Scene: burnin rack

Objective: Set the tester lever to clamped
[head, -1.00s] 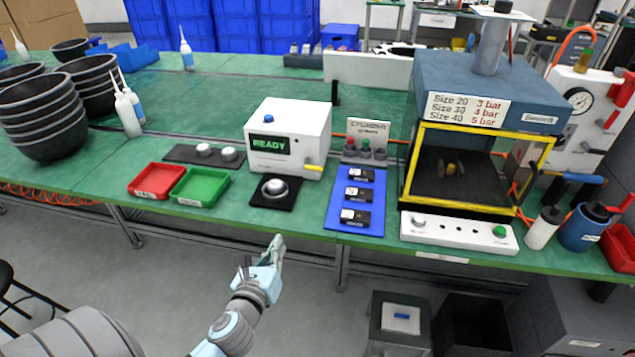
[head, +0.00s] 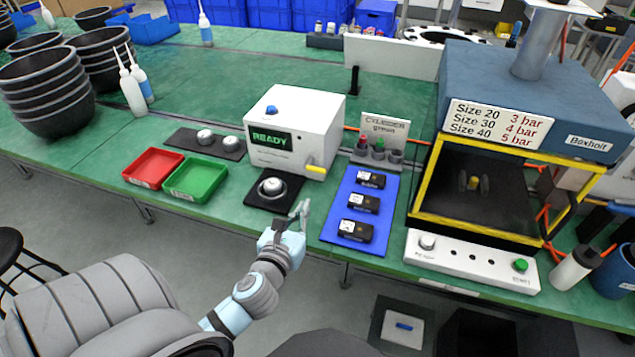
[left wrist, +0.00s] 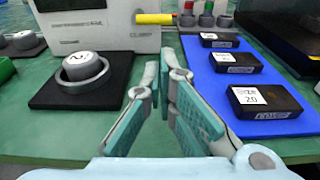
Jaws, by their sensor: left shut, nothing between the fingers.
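The tester is a white box (head: 290,125) with a READY screen (head: 270,140) on its front and a blue button on top. Its lever has a yellow handle (head: 316,169) at the lower right of the front, lying roughly level; it also shows at the top of the left wrist view (left wrist: 155,18). My left gripper (head: 302,212) is shut and empty, near the table's front edge, apart from the lever and nearer to me. In the left wrist view its fingertips (left wrist: 163,72) point toward the tester. My right gripper is not in view.
A black pad with a round metal part (head: 272,187) lies before the tester. A blue mat (head: 338,232) with black labelled blocks lies right of it. Red (head: 152,167) and green (head: 195,180) trays lie left. A yellow-framed press (head: 425,190) stands at right.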

